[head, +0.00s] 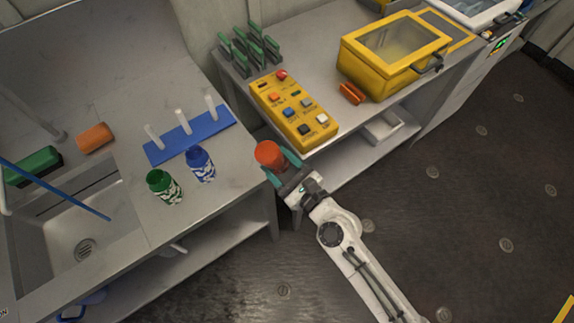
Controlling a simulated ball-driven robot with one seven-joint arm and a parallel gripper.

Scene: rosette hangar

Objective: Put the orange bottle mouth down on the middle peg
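The orange bottle (268,153) is in my gripper (281,167), between its teal fingers, off the right edge of the sink counter. Its round orange end faces up toward the camera; I cannot tell where its mouth is. The blue peg rack (220,122) lies on the counter to the left of my gripper, with three upright white pegs. The middle peg (183,122) is bare, as are the other two. The fingers look closed around the bottle, whose lower part is partly hidden by them.
A green bottle (163,187) and a blue bottle (200,164) stand in front of the rack. A yellow button panel (293,112) and yellow box (390,58) sit behind my gripper.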

